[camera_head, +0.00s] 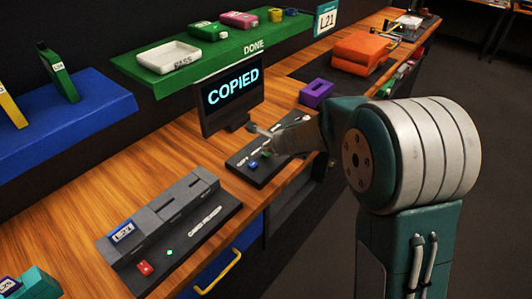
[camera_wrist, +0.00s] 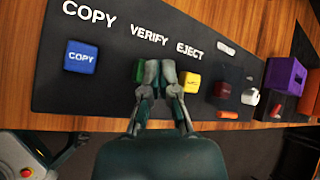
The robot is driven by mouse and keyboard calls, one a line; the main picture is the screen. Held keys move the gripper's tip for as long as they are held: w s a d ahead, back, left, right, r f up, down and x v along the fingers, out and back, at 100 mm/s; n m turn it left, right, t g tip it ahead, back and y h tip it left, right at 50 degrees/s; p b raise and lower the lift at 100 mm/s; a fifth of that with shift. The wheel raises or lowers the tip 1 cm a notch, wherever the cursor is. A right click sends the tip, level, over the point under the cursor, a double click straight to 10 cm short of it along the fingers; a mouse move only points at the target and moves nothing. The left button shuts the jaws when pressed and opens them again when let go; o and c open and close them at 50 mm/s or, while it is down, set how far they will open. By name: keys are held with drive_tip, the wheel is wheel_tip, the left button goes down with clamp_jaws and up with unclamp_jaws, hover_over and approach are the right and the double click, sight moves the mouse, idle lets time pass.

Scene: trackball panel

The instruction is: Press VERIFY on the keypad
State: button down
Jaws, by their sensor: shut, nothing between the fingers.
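The dark keypad (camera_wrist: 110,100) fills the middle of the wrist view, with COPY, VERIFY and EJECT printed in white. The blue COPY button (camera_wrist: 82,57) is at the left. The green button (camera_wrist: 138,70) under the VERIFY word is partly hidden by my gripper. The yellow button (camera_wrist: 190,83) under EJECT is just right of the fingers. My gripper (camera_wrist: 160,72) is shut and empty, its fingertips between the green and yellow buttons in the picture; I cannot tell whether they touch. In the head view the keypad (camera_head: 243,167) is partly covered by my arm.
A monitor (camera_head: 234,96) reading COPIED stands behind the keypad. A grey card device (camera_head: 170,220) sits at the front left. A purple block (camera_head: 316,93) is to the right of the monitor. The green DONE shelf (camera_head: 225,48) overhangs the back.

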drive_tip(key=shift+f, duration=0.55)
idle(0.6)
drive_tip(key=shift+r, duration=1)
drive_tip(key=shift+r, duration=2.5)
